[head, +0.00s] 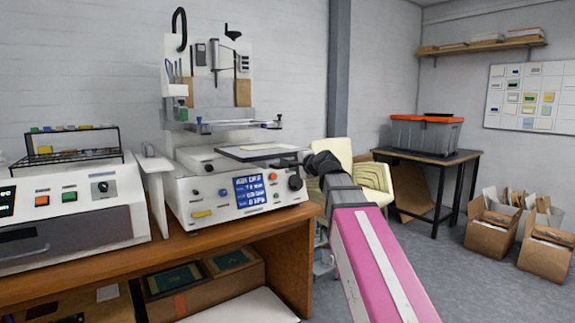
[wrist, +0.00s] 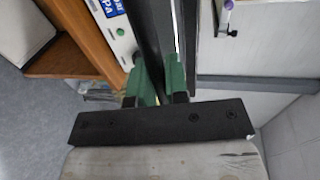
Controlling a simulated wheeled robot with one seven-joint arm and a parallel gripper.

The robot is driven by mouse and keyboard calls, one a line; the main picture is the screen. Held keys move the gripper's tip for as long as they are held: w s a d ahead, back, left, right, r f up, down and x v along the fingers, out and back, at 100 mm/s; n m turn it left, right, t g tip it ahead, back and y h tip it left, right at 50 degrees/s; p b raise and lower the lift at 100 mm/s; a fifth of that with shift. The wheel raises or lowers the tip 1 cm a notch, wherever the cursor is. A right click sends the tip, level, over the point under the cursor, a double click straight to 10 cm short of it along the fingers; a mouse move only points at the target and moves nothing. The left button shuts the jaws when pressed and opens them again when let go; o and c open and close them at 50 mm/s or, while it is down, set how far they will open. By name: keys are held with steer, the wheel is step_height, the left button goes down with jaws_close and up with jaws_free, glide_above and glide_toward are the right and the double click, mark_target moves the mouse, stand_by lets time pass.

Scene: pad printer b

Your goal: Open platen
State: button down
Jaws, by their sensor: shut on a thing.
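The pad printer (head: 225,199) stands on the wooden bench, with its white body and a blue display facing me. Its platen (head: 257,152) is a flat grey plate with a dark edge, lying about level over the body in the head view. My gripper (head: 303,161) reaches in from the right to the platen's right side. In the wrist view, the green fingers of my gripper (wrist: 161,72) are shut on a dark part of the platen (wrist: 148,35). The exact grip spot is partly hidden by the fingers.
A second machine (head: 75,210) stands at the left of the bench (head: 290,224). The printer's upright head (head: 208,75) rises behind the platen. Cream chairs (head: 370,180) stand behind my arm. Open floor lies to the right, before the cardboard boxes (head: 490,238).

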steer(key=shift+v, duration=0.9)
steer(key=shift+f, duration=0.25)
steer(key=c, duration=1.1)
jaws_free()
steer(key=shift+c, duration=0.2)
steer(key=v, duration=1.1)
